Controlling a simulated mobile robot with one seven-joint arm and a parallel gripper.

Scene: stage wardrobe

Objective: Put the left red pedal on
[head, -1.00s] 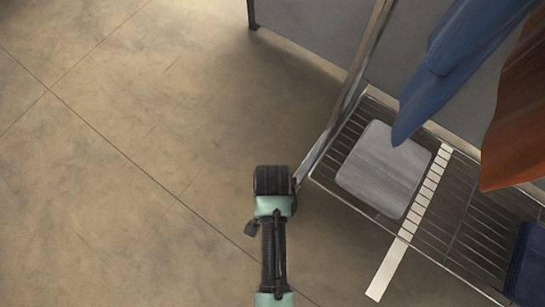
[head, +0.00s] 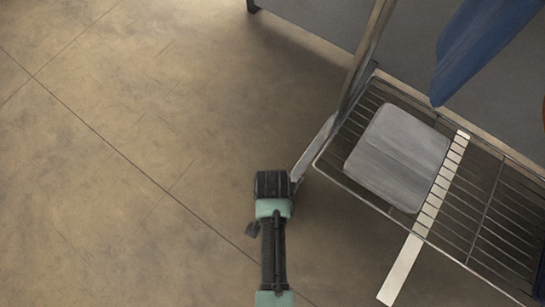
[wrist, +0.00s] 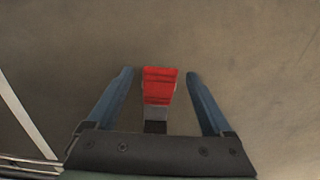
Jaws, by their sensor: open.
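The red pedal (wrist: 160,92) shows in the wrist view, with a grey and black part below it in the picture. My gripper (wrist: 160,74) is open, with one blue finger on each side of the pedal. A gap shows between the pedal and each finger. In the head view my gripper (head: 272,182) points down beside the rack's near left corner. The pedal is hidden there. Whether the pedal is tilted up or pressed down, I cannot tell.
A clothes rack with a wire shelf (head: 480,225) stands to the right. A blue garment (head: 475,50) hangs above. The floor (head: 120,200) to the left is clear.

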